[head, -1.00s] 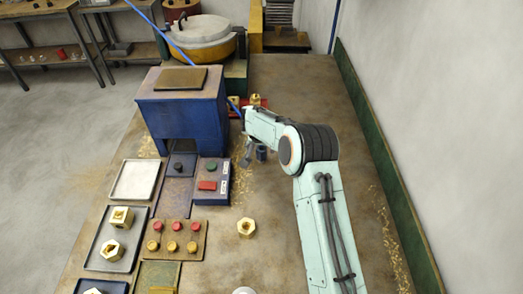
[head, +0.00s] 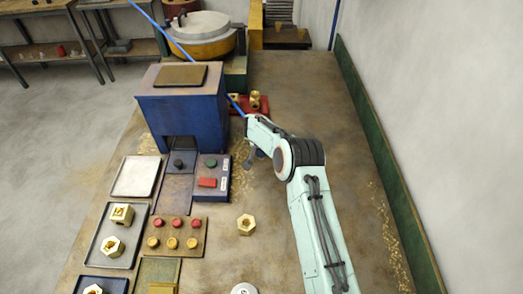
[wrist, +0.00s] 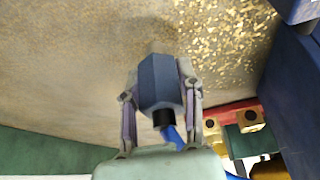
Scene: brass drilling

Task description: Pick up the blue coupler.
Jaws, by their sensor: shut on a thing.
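The blue coupler (wrist: 160,84) is a dark blue hexagonal body with a black collar. In the wrist view it sits between the two fingers of my gripper (wrist: 160,92), which is shut on it. A bright blue hose (wrist: 172,137) runs from the collar back under the wrist. In the head view, my gripper (head: 254,159) is beyond the elbow, right of the blue machine, with the coupler mostly hidden behind the arm. I cannot tell how high the coupler is above the bench.
The blue machine (head: 185,108) and the button box (head: 211,178) stand left of my gripper. A red fixture with brass parts (head: 262,105) lies behind it. Brass chips (wrist: 215,40) litter the bench. A loose brass nut (head: 246,225) lies nearer.

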